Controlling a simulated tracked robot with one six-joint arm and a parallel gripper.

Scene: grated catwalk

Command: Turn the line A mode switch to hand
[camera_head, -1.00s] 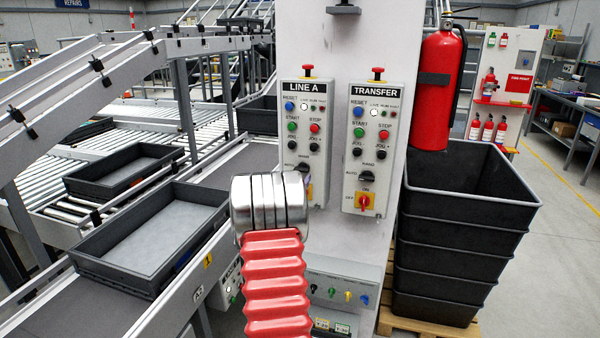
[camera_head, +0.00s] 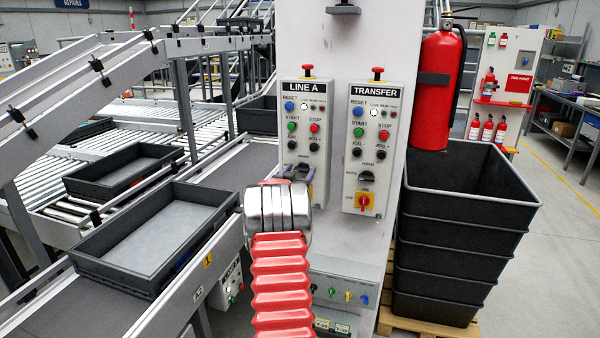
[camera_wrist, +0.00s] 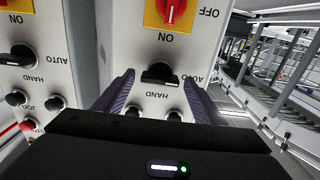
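The LINE A box (camera_head: 305,130) is on the pale column, left of the TRANSFER box. Its black mode switch (camera_wrist: 160,73) shows in the wrist view, which is upside down, with HAND and AUTO printed beside it. I cannot surely read its pointer. My gripper (camera_wrist: 160,88) is open, with one dark purple finger on each side of the switch and small gaps showing. In the head view my gripper (camera_head: 298,174) is at the lower part of the LINE A box. My arm hides the box's bottom, including its red on/off switch, which shows in the wrist view (camera_wrist: 172,10).
The TRANSFER box (camera_head: 377,145) with a similar black knob (camera_head: 367,177) stands close on the right. Above the LINE A labels is a red mushroom button (camera_head: 307,71). Small push buttons sit just above the switch. A fire extinguisher (camera_head: 437,90) and stacked black crates (camera_head: 460,240) stand further right.

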